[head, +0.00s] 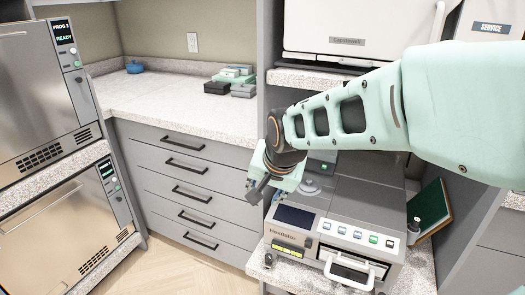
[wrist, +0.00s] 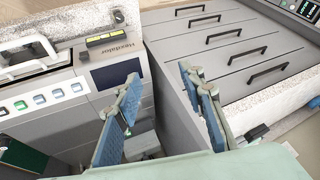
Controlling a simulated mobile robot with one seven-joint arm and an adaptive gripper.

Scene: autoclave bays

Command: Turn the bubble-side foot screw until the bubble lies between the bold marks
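A grey bench device (head: 345,190) with a dark screen and a row of buttons stands on a speckled counter; it also shows in the wrist view (wrist: 85,95). A small dark knob (head: 268,259) sits at its front left corner, and one shows near the screen end in the wrist view (wrist: 118,16); it may be a foot screw. A round grey disc (head: 310,187) lies on the device's top. I cannot make out a bubble or bold marks. My gripper (head: 260,186) hangs beside the device's left rear. In the wrist view its blue-padded fingers (wrist: 160,76) are apart, with nothing between them.
Grey drawers (head: 186,175) and a counter (head: 165,100) with dark and green boxes (head: 231,80) lie to the left. Two steel autoclaves (head: 40,120) stand far left. A green panel (head: 432,205) leans right of the device. A white unit (head: 350,35) sits above.

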